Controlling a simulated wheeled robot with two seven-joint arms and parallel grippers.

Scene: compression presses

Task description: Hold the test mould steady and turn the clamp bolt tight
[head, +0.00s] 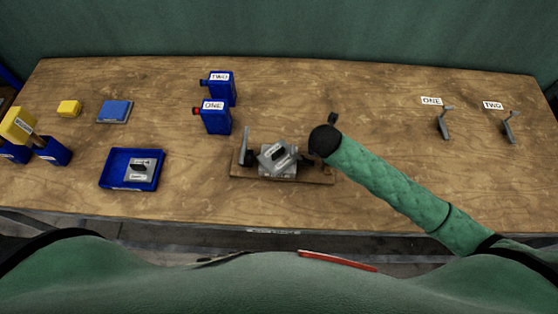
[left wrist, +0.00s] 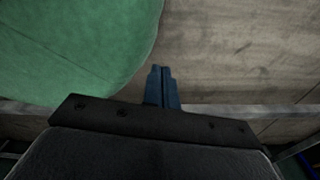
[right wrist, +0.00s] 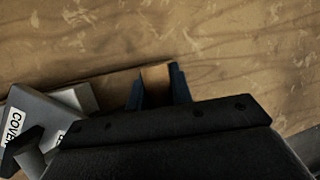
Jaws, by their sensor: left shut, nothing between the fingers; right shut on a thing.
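The grey test mould (head: 275,170) sits on a wooden base board (head: 240,171) near the front middle of the table, with a dark-handled, labelled cover (head: 265,161) tilted on top. The cover also shows in the right wrist view (right wrist: 50,108), marked "COVER". A grey upright plate (head: 244,143) with a dark knob, perhaps the clamp bolt (head: 250,157), stands at the board's left end. My right gripper (right wrist: 158,82) is shut on a strip of wood, seemingly the board's right end. My left gripper (left wrist: 160,76) is shut and empty, near the table's front edge.
A blue tray (head: 109,176) holding a grey dark-handled piece stands left. Two blue bottles, ONE (head: 217,121) and TWO (head: 224,91), stand behind the mould. Two grey tools, ONE (head: 443,124) and TWO (head: 509,128), are at the right. The back middle is clear.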

